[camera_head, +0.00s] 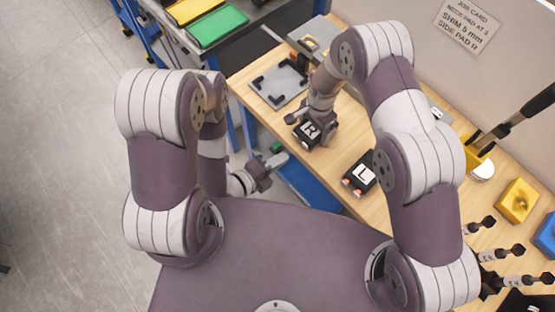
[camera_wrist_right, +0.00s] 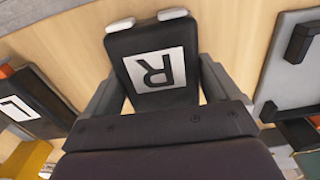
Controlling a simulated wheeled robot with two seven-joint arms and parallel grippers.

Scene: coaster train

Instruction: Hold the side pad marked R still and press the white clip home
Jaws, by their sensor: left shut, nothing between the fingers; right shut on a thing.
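The black side pad marked R (camera_head: 310,131) lies at the bench's front edge. In the right wrist view the pad (camera_wrist_right: 152,72) sits between my right gripper's fingers, its letter plate facing up. My right gripper (camera_wrist_right: 155,90) is shut on it; in the head view the gripper (camera_head: 318,128) comes down over the pad from above. Two white tabs (camera_wrist_right: 173,14) show at the pad's far end; I cannot tell whether either is the white clip or how deep it sits. My left gripper (camera_head: 268,168) is shut and empty, low beside the bench, apart from the pad.
The side pad marked L (camera_head: 359,174) lies nearby on the bench. A grey plate with black corner brackets (camera_head: 280,82) lies behind pad R. A yellow block (camera_head: 517,200) and black-handled tools stand at right. A job card (camera_head: 468,25) names side pad R.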

